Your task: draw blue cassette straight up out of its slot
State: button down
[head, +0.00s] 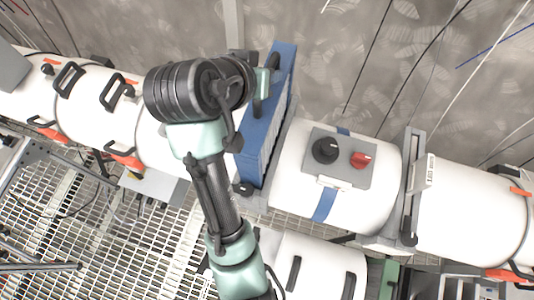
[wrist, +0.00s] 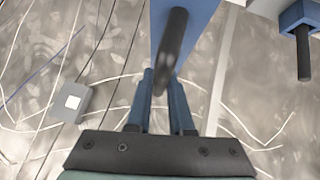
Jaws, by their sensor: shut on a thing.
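The blue cassette (head: 281,68) stands between two white pipe sections in the head view, with pale pleated material along its right side. Its blue top also shows at the top of the wrist view (wrist: 198,18). A black bar handle (wrist: 172,45) sticks out from it towards my wrist camera. My gripper (head: 264,84) is at the cassette's top, coming from the left. In the wrist view its two blue-grey fingers (wrist: 163,84) are close together, shut on the handle. My arm hides part of the cassette's left side, and I cannot tell how deep its lower edge sits.
Right of the cassette, a grey panel (head: 339,158) with a black knob and a red knob sits on the white pipe (head: 290,185). A grey clamp (head: 412,190) stands further right. Black handles (head: 112,92) are on the left pipe. Cables hang along the grey wall.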

jog(key=shift+r, duration=0.15)
jog(key=shift+r, duration=3.55)
